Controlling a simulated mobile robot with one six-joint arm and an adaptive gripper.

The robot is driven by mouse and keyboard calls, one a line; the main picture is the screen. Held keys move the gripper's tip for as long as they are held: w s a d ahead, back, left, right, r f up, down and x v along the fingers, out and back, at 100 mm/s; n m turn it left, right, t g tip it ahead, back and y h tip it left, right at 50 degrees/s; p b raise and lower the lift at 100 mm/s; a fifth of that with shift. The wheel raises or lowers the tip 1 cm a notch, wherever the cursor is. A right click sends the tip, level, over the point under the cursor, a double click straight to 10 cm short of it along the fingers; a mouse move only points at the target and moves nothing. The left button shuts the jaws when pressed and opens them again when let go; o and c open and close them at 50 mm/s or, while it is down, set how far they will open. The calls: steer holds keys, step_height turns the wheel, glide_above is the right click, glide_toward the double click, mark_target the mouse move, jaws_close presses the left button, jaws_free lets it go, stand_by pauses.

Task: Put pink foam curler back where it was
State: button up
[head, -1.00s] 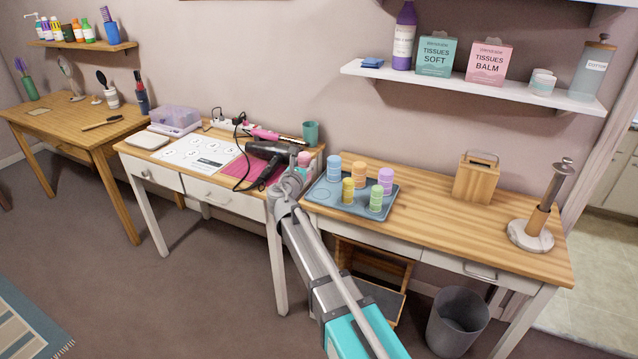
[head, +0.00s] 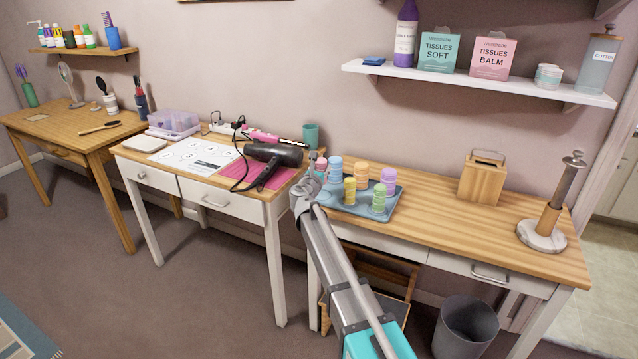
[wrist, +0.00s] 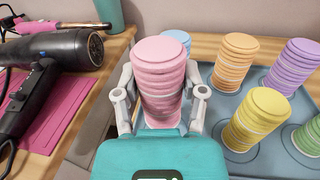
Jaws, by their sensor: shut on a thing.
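The pink foam curler (wrist: 160,78) is a ridged upright cylinder between the fingers of my gripper (wrist: 161,97), which is shut on it. In the head view the curler (head: 321,166) shows above my gripper (head: 312,180), by the left edge of the blue-grey tray (head: 352,209). On the tray stand a blue curler (head: 335,171), an orange one (head: 361,174), a yellow one (head: 349,190), a purple one (head: 388,180) and a green one (head: 378,201). In the wrist view the blue curler (wrist: 177,40) is partly hidden behind the pink one.
Left of my gripper, a black hair dryer (head: 272,153) lies on a pink mat (head: 228,170). A teal cup (head: 311,135) stands behind. The table between tray and box is clear.

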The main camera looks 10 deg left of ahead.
steer(key=shift+f, duration=0.1)
stand_by(0.3)
steer(key=shift+w+d+f+b, duration=0.2)
steer(key=shift+w+f+b, duration=0.25)
steer(key=shift+f+b, duration=1.5)
steer(key=shift+b, duration=0.05)
steer(key=shift+f+b, duration=0.55)
steer(key=o, duration=1.1)
steer(key=shift+r, duration=0.2)
